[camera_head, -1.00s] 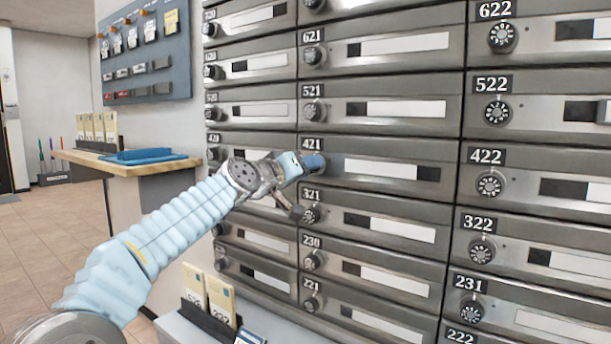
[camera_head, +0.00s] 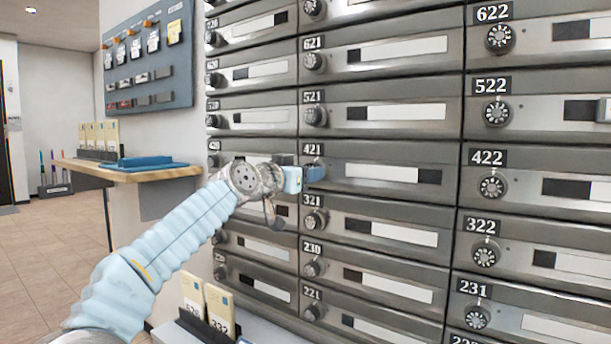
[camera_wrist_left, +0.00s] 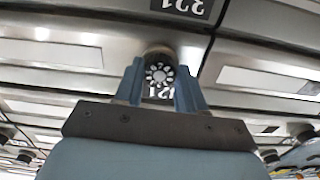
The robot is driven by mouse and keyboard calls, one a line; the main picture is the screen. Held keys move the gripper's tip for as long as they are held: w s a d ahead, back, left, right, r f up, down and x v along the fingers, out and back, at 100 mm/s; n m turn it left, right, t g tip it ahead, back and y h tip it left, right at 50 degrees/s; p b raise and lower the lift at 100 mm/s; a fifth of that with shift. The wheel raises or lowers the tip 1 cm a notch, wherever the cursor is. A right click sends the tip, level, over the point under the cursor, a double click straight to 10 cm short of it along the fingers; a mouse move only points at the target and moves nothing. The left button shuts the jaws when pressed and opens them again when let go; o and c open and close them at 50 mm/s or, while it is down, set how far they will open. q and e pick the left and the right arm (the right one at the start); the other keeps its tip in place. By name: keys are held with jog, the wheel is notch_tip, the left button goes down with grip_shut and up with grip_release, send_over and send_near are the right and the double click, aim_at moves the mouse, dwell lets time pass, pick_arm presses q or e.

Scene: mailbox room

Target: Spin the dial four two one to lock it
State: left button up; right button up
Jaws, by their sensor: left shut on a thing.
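The mailbox door 421 (camera_head: 390,175) is a grey metal front with a white label strip, in the middle column of the head view. My right gripper is not in view.
Several other mailboxes with dials surround it, such as 521 (camera_head: 316,115) above and 321 (camera_head: 314,220) below. A wooden shelf (camera_head: 140,173) with a blue tray stands at the left. Card holders (camera_head: 208,312) stand below my left arm.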

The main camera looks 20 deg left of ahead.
pick_arm(q)
jog(key=shift+f, duration=0.15)
jog(key=o, duration=1.1)
jog(key=shift+c, duration=0.2)
jog(key=b+v, duration=0.4)
jog(key=v, duration=0.9)
jog(key=shift+s+b, duration=0.35)
jog(key=shift+a, duration=0.1)
